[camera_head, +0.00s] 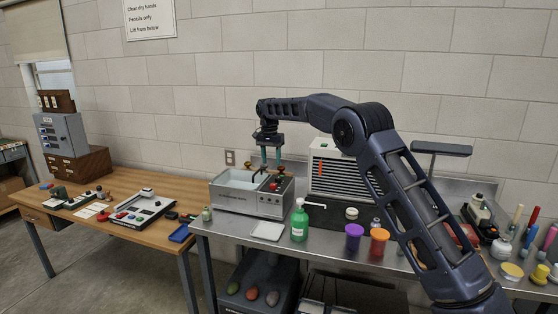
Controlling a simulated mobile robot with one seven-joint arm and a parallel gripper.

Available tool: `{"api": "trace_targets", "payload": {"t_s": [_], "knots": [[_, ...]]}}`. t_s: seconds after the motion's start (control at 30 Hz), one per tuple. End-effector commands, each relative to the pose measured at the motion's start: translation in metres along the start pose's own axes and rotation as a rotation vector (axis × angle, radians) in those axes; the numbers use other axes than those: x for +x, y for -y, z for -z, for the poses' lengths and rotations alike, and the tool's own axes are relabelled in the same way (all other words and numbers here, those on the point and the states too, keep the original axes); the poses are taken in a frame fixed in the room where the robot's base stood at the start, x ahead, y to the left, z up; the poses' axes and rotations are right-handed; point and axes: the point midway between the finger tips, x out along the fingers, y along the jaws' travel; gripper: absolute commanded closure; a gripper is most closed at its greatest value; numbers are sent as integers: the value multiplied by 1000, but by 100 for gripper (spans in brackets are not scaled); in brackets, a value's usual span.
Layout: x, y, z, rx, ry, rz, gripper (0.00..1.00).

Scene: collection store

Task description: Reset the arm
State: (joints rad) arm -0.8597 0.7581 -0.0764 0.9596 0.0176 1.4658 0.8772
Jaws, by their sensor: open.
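My arm rises from the lower right and bends over to the left. My gripper (271,163) hangs pointing down above the right part of a steel basin unit (245,203) on the metal table. Its two greenish fingers are apart. I see nothing between them, though the tips are small and close to the dark fittings on the unit, so I cannot tell whether they touch.
A green pump bottle (299,222), a purple cup (354,237) and an orange cup (379,241) stand along the metal table (325,250). A louvred white box (335,175) stands behind. A wooden table (120,222) with small items is at left. Colourful tools crowd the right.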

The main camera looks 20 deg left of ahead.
Motion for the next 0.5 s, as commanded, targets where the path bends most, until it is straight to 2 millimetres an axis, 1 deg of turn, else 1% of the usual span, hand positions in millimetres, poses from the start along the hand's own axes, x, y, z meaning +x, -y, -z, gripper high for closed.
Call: {"api": "trace_targets", "payload": {"t_s": [0.17,0.27,0.37,0.4,0.47,0.5], "knots": [[-2,-3,1,1,-1,2,52],[-12,-19,7,3,-4,9,52],[-28,-48,15,4,-9,22,52],[-36,-62,19,5,-13,29,52],[-48,-86,23,4,-17,38,52],[-55,-101,25,4,-21,45,52]]}}
